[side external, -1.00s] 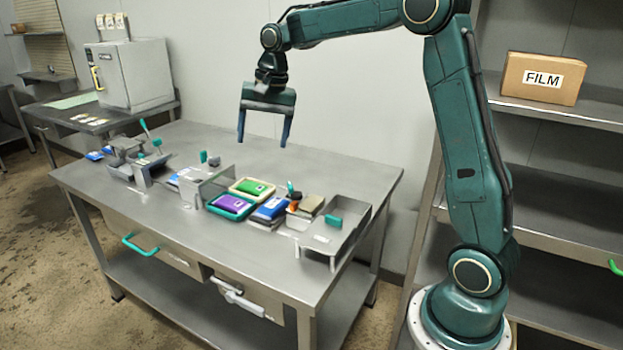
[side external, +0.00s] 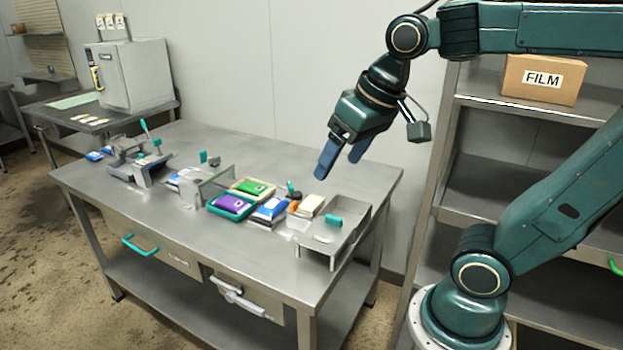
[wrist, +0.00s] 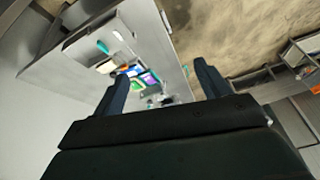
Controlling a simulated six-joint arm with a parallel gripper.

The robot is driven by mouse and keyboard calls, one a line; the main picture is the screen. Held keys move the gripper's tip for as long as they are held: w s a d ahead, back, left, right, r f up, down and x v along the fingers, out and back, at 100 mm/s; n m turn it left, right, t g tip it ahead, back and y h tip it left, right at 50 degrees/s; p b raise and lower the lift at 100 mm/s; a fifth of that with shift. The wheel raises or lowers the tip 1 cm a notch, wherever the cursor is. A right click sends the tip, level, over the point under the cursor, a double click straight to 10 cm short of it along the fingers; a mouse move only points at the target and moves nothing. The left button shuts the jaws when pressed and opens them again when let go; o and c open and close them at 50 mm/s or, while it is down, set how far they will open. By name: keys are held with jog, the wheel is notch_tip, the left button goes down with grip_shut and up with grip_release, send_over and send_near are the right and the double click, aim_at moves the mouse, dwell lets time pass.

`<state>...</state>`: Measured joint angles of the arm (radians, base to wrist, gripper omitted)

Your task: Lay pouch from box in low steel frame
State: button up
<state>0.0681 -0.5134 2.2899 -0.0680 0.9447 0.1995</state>
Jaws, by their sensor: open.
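My gripper (side external: 339,166) is open and empty, high above the table's right end, with its fingers tilted down to the left. In the wrist view its two dark fingers (wrist: 160,76) are spread wide with nothing between them. A purple pouch (side external: 230,202) lies in a teal tray and a green pouch (side external: 255,187) in a cream tray, mid-table. Blue-and-white pouches (side external: 271,208) lie just right of them. A low open steel frame or tray (side external: 325,247) with a teal handle stands at the table's right end. I cannot tell which of the containers is the box.
An upright steel plate (side external: 207,187) and steel fixtures with teal handles (side external: 145,172) stand on the left half of the table (side external: 255,285). A cardboard FILM box (side external: 541,79) sits on the shelf at right. The table's back strip is clear.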

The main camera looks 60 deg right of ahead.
jog(key=s+f+n, duration=0.2)
jog(key=s+f, duration=0.1)
jog(key=s, duration=0.3)
jog(key=shift+a+t, duration=0.2)
jog(key=shift+t, duration=0.2)
